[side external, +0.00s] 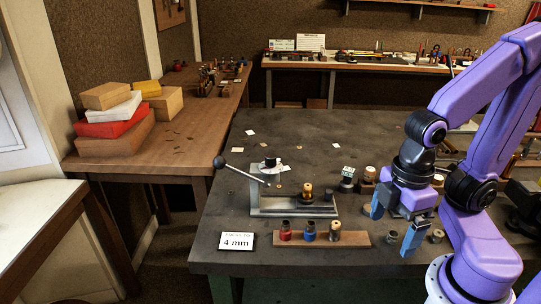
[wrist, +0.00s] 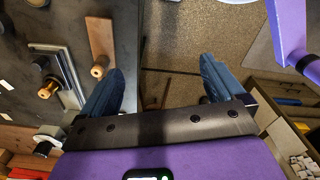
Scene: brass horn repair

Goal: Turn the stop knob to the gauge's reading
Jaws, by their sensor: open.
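A metal jig (side external: 268,206) stands on the dark bench, with a long lever ending in a black ball at its left. A brass knob (side external: 308,192) rises from the jig's right part, and a black knob (side external: 270,161) sits at its back. A card (side external: 237,241) in front reads "4 mm"; its top line is too small to read surely. My gripper (side external: 395,221) is open and empty, right of the jig and apart from it. In the wrist view the jig (wrist: 67,72) and brass knob (wrist: 47,90) lie left of my open fingers (wrist: 160,86). No knob scale is legible.
A wooden rack (side external: 352,239) with red, blue and brass-coloured pieces lies in front of the jig. Several small spools and parts stand behind and around my gripper. Coloured boxes (side external: 115,128) are stacked on the left table. The bench's back left is mostly clear.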

